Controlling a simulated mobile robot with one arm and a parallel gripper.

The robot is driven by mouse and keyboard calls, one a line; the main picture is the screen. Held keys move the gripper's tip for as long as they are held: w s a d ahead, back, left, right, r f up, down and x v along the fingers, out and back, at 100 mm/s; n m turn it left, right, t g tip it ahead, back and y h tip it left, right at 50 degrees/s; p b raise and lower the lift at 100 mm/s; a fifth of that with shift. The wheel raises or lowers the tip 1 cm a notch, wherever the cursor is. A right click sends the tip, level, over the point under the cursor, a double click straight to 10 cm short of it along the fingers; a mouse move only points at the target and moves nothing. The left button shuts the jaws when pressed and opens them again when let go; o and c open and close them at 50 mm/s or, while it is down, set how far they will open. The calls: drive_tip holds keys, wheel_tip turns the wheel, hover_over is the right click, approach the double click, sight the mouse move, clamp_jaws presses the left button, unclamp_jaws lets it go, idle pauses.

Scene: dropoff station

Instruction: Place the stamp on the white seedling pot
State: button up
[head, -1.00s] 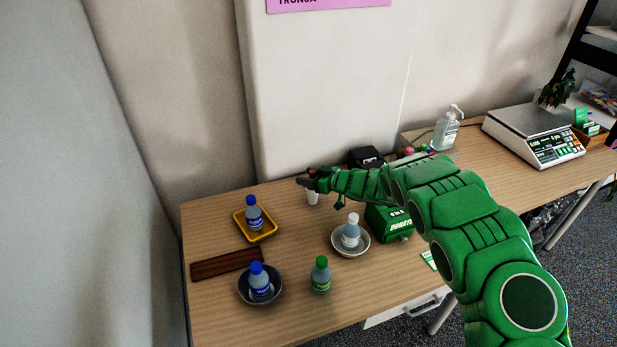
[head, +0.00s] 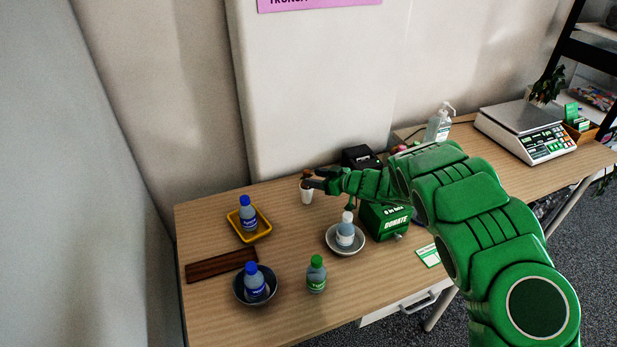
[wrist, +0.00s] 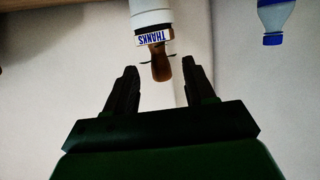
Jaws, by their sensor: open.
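The white seedling pot (head: 307,197) stands near the back edge of the table. In the wrist view the pot (wrist: 150,14) appears upside down at the top. The stamp has a brown handle (wrist: 161,66) and a white band reading THANKS (wrist: 154,37). It sits at the pot's mouth, handle pointing away from the pot and slightly tilted. In the head view the stamp (head: 307,172) shows small above the pot. My gripper (wrist: 161,68) is open, its fingers apart on both sides of the handle's end, with gaps visible. In the head view the fingers are small and dark.
A bottle in a yellow tray (head: 264,229), a bottle in a dark bowl (head: 271,293), a green-capped bottle (head: 316,275) and a bottle in a grey bowl (head: 345,250) stand in front. A green donation box (head: 384,222) is right of the pot.

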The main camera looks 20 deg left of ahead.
drive_tip(key=v, duration=0.5)
drive_tip(key=shift+d+r, duration=0.1)
drive_tip(key=shift+d, duration=0.25)
